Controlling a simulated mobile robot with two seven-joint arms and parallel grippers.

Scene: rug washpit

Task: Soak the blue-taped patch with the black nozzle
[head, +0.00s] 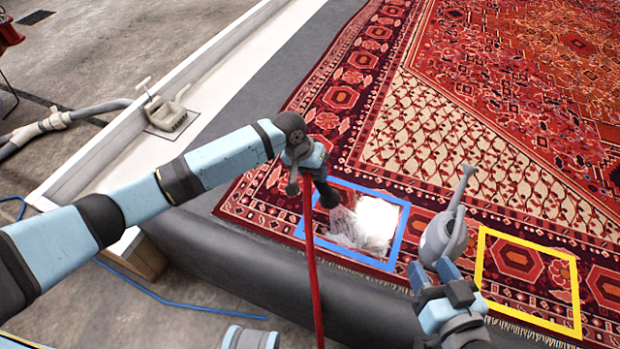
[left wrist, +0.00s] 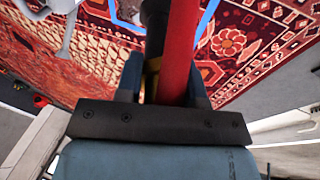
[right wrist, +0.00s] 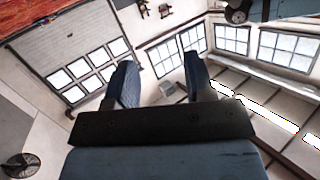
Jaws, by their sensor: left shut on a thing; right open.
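The blue-taped patch (head: 402,228) lies on the red patterned rug near its front edge. My left gripper (head: 312,172) is above its left corner, shut on the black nozzle (head: 328,195). The nozzle points down at the patch, and white spray (head: 372,220) covers much of the inside. The red hose (head: 311,260) hangs down from the gripper; in the left wrist view the hose (left wrist: 180,50) runs between the fingers. My right gripper (head: 440,272) is open, with nothing between its fingers in the right wrist view (right wrist: 165,85).
A grey long-spouted can (head: 445,238) stands on the rug just beyond my right gripper. A yellow-taped patch (head: 577,290) lies to the right. A white-rimmed channel (head: 215,75) with a drain fitting (head: 166,116) runs at the left. The far rug (head: 500,90) is clear.

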